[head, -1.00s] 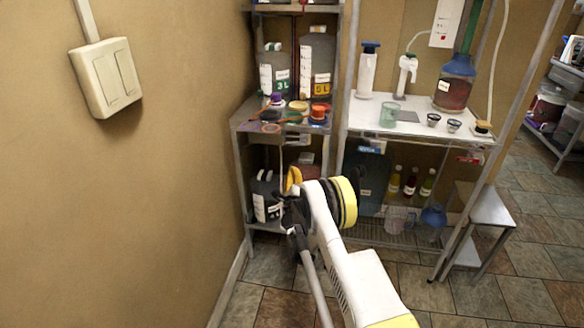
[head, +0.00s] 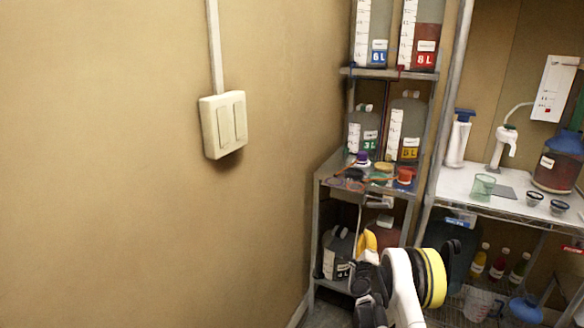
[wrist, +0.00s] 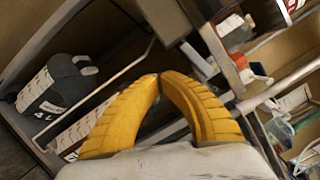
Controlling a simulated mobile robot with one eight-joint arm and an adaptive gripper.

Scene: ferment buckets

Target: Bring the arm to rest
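My gripper (head: 368,243) shows in the head view low in front of the shelf rack, with the white and yellow arm link beside it. In the wrist view both yellow fingers (wrist: 160,80) curve inward and their tips meet. Nothing shows between them. A dark bucket with a white label (wrist: 55,85) stands on a lower shelf to the left of the fingers; the head view shows it left of the gripper (head: 337,255). I cannot tell the exact gap from the fingers to the rack.
The rack's middle shelf (head: 325,178) holds coloured lids; marked buckets stand behind and above. A second rack (head: 455,187) at right holds a green beaker (head: 483,187), small cups and a blue-topped jug (head: 558,162). A double switch (head: 223,125) is on the bare left wall.

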